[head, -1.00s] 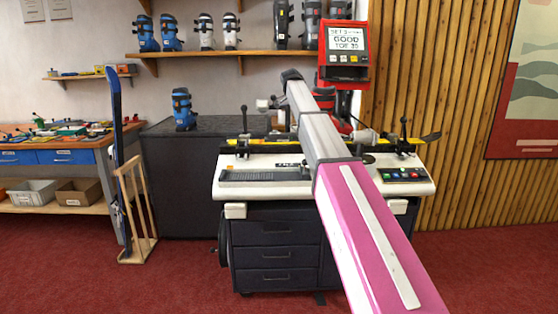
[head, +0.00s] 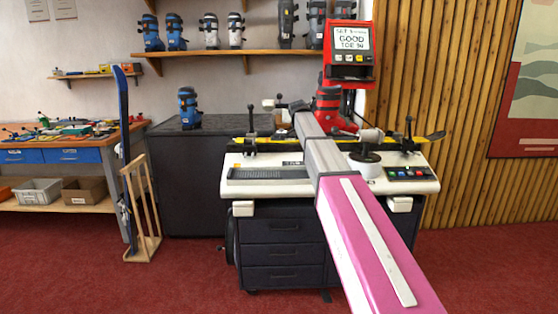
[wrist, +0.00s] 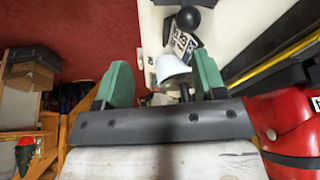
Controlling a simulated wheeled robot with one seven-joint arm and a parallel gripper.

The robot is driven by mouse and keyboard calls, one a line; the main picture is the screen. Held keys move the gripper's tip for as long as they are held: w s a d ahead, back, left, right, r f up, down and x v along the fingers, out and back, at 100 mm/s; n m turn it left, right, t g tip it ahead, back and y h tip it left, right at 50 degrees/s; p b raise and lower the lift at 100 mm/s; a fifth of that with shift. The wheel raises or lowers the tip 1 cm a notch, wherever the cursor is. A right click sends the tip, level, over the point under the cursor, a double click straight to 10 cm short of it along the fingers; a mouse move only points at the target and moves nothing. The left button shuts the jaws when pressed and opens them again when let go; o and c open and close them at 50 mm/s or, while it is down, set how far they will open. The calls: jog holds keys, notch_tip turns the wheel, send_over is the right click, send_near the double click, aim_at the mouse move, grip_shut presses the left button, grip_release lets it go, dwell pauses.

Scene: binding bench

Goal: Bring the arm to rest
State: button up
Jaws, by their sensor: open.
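My arm (head: 365,235), pink and grey, reaches from the lower right over the bench in the head view. In the wrist view my gripper (wrist: 163,82) has two green fingers set apart. A white cup-shaped part (wrist: 172,68) shows between and beyond the fingertips; I cannot tell whether anything touches it. The white-topped binding bench (head: 290,186) stands below the arm. A red boot (head: 328,98) stands on it, partly hidden by the arm.
A red display unit (head: 348,75) rises behind the bench. Levers (head: 409,133) stick up at its right. A dark cabinet (head: 190,180) with a blue boot (head: 188,108) and a wooden rack (head: 148,215) holding a ski stand left. Red floor (head: 80,265) is clear in front.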

jog(key=s+d+f+n+y, duration=0.2)
jog(key=s+f+n, duration=0.5)
jog(key=s+f, duration=1.1)
jog(key=s+d+f+n+g+y, duration=0.1)
jog(key=s+d+f+n, duration=0.2)
jog(key=s+f+n, duration=0.5)
jog(key=s+f, duration=1.1)
jog(key=f, duration=0.1)
jog(key=shift+d+g+y, duration=0.2)
jog(key=shift+g+y, duration=0.1)
jog(key=shift+y, duration=0.1)
jog(key=shift+s, duration=0.1)
